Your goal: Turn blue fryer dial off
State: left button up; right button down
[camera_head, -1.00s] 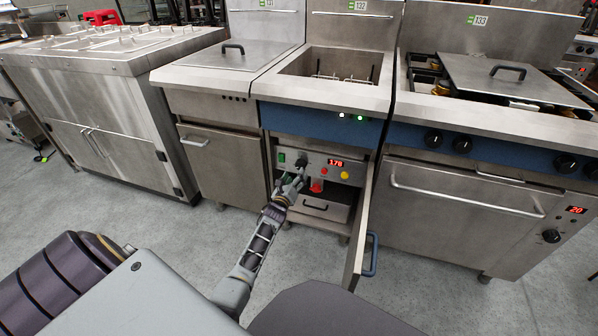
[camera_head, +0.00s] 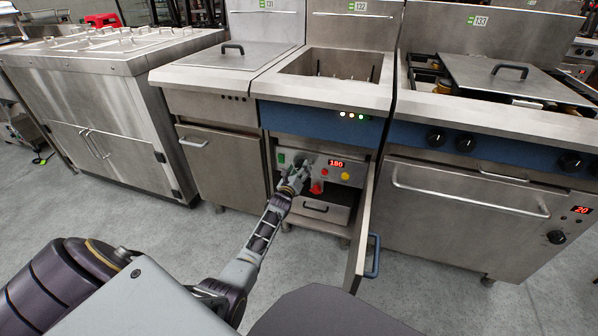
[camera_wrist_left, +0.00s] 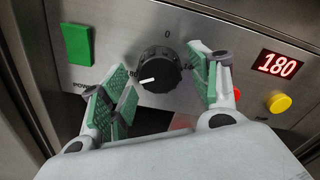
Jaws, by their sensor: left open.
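The blue fryer (camera_head: 320,115) stands in the middle of the head view with its lower door (camera_head: 362,235) swung open, showing a control panel. In the left wrist view its black dial (camera_wrist_left: 158,70) has a white pointer aimed to the lower left, away from the "0" mark above it. A red display (camera_wrist_left: 279,64) beside it reads 180. My left gripper (camera_wrist_left: 162,88) is open, its green-padded fingers on either side of the dial; I cannot tell whether they touch it. In the head view the left gripper (camera_head: 293,180) covers part of the panel. My right gripper is not in view.
A green switch (camera_wrist_left: 78,44) is left of the dial, and a yellow button (camera_wrist_left: 279,103) is right of it. The open door stands right of my arm.

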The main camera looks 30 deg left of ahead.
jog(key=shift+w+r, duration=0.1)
pick_arm(q)
jog(key=c, duration=1)
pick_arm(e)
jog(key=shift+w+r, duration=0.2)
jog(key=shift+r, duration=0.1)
